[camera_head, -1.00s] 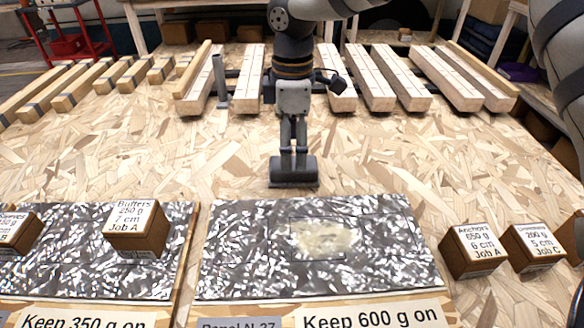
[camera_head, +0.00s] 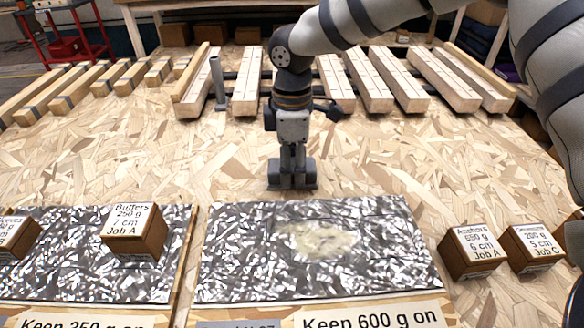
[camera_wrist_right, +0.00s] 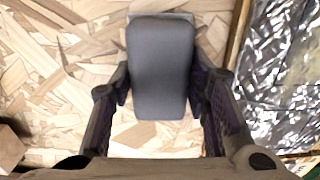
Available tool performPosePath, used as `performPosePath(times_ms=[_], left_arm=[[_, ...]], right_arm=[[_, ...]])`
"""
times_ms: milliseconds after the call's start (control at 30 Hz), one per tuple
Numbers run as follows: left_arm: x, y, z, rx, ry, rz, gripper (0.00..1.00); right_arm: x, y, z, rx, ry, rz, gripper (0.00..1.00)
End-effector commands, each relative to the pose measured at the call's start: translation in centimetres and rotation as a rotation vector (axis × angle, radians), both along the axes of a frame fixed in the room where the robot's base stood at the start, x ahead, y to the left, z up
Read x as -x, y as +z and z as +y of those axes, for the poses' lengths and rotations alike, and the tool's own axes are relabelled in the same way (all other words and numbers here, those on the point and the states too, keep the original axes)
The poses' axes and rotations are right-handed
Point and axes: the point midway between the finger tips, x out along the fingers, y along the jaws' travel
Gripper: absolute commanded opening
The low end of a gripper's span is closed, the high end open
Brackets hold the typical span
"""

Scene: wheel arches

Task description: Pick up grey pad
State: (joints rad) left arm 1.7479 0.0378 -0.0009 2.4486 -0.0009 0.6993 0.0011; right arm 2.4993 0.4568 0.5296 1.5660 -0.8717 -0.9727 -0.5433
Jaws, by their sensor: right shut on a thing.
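The grey pad (camera_wrist_right: 160,65) is a rounded block between the two fingers of my right gripper in the right wrist view. In the head view the pad (camera_head: 291,182) is mostly hidden by the fingers, low at the chipboard bench, just behind the middle foil-like panel. My right gripper (camera_head: 292,172) points down and is shut on the pad from both sides; it also shows in the right wrist view (camera_wrist_right: 163,88). I cannot tell whether the pad still touches the bench. My left gripper is out of view.
The middle panel (camera_head: 235,270) has a pale worn patch (camera_head: 318,240). Labelled brown boxes are Buffers (camera_head: 147,240) on the left panel and Anchors (camera_head: 470,262) at the right. Wooden beams (camera_head: 390,80) lie at the back. Bare chipboard (camera_head: 150,160) surrounds the gripper.

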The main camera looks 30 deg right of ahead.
Motion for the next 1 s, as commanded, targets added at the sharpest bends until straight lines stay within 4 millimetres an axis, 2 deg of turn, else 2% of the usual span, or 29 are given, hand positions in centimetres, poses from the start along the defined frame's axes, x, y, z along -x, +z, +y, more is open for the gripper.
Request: performPosePath(times_ms=[133, 233, 467, 600, 700, 833, 1000], left_arm=[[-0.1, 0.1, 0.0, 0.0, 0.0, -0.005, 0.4], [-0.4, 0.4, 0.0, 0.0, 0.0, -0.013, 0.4], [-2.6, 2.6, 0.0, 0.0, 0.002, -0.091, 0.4], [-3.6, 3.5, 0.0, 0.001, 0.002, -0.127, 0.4], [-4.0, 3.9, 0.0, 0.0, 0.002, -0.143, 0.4], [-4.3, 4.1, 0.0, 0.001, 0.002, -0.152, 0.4], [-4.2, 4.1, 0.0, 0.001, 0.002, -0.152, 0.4]], right_arm=[[-0.1, 1.2, 0.0, 0.001, -0.001, -0.004, 0.14], [-0.1, 3.4, 0.0, 0.0, -0.001, -0.007, 0.14], [4.5, 10.5, 3.0, 0.004, 0.003, -0.019, 0.14], [8.2, 11.9, 5.4, 0.004, 0.003, -0.013, 0.14], [10.0, 12.6, 6.6, 0.003, 0.002, -0.01, 0.14], [11.3, 13.0, 7.5, 0.001, 0.001, -0.004, 0.14], [11.7, 13.0, 7.8, 0.0, -0.001, 0.001, 0.14]])
